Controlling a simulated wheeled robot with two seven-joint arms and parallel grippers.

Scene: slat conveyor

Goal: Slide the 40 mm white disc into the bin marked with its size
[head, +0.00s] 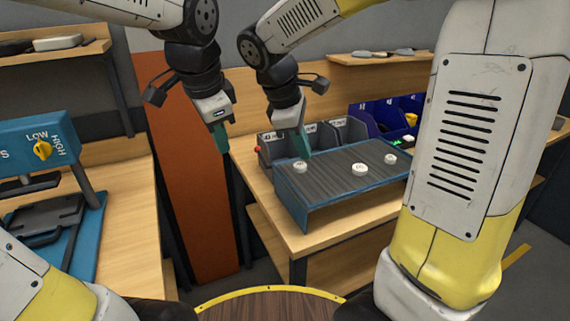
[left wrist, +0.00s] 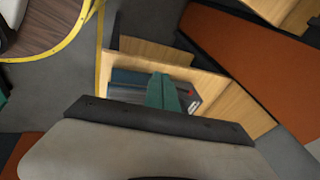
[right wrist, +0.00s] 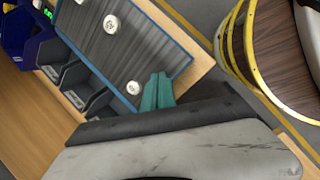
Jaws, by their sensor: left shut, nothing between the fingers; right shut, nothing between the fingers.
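Three white discs lie apart on the dark slat conveyor (head: 335,165): a left one (head: 300,167), a middle one (head: 360,169) and a right one (head: 390,158). I cannot read their sizes. Grey bins (head: 312,133) with white labels stand along the conveyor's back edge; the labels are too small to read. My right gripper (head: 304,154) is shut and empty, its teal fingertips close to the left disc, which also shows in the right wrist view (right wrist: 133,87); I cannot tell whether they touch. My left gripper (head: 222,148) is shut and empty, left of the conveyor.
Blue bins (head: 370,125) stand behind right, near a small green-lit display (head: 396,142). A red button (head: 257,149) is at the conveyor's left end. A blue machine with a yellow knob (head: 42,149) stands on the left bench. An orange-brown panel (head: 190,190) stands between the benches.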

